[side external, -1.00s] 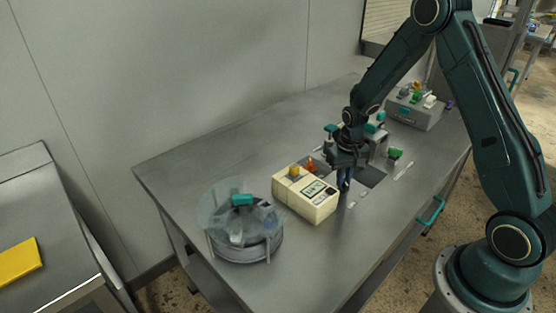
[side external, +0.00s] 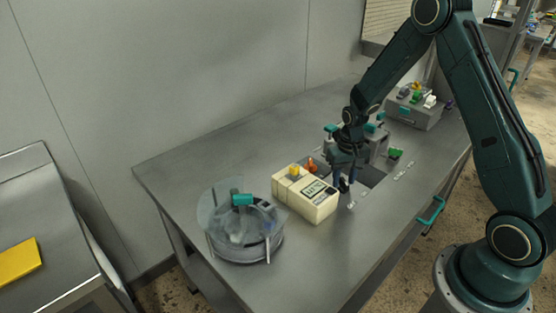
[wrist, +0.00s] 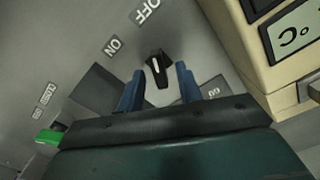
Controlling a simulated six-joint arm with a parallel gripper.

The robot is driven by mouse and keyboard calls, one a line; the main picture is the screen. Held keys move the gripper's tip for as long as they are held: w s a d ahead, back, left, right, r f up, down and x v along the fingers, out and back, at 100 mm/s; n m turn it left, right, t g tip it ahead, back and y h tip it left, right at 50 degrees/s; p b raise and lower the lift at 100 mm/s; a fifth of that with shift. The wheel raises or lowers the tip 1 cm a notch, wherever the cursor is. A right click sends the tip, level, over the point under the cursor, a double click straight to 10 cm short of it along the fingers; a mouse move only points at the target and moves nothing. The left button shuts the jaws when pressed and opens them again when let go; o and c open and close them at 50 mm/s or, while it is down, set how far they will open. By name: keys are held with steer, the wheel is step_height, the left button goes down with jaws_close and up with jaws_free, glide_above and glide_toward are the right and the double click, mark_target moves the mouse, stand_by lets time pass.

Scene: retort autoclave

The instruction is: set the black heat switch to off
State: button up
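The black heat switch (wrist: 158,70) is a knob with a white pointer line on a grey panel (wrist: 75,40). In the wrist view its pointer aims toward the top, slightly left, on the side of the OFF label (wrist: 152,11). The ON label (wrist: 113,46) is left of it. My gripper (wrist: 160,67) is open, with one blue finger on each side of the knob. Gaps show between the fingers and knob; I see no clear contact. In the side view my gripper (side external: 343,188) is low over the table, and the knob is too small to make out surely.
A cream box with a display (side external: 312,199) stands close beside my gripper. A round vessel with a clear lid (side external: 241,240) stands to its left. A grey box with coloured parts (side external: 413,113) is behind. The left part of the table (side external: 205,158) is clear.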

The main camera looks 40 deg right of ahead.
mark_target(344, 180)
steer(key=shift+r, duration=0.1)
step_height(344, 180, up, 14)
steer(key=shift+f, duration=0.2)
stand_by(0.5)
stand_by(0.3)
steer(key=s+a+r+n+t, duration=0.3)
steer(key=s+a+r, duration=0.45)
steer(key=r, duration=0.45)
steer(key=s+a+r+n+t, duration=0.1)
steer(key=s+a+r, duration=0.1)
steer(key=s, duration=0.5)
steer(key=s+a+r+n+t, duration=0.1)
steer(key=s+a+r, duration=0.1)
steer(key=s, duration=0.5)
steer(key=shift+s+a+n+t, duration=0.3)
steer(key=shift+a+n, duration=0.1)
steer(key=shift+a, duration=0.2)
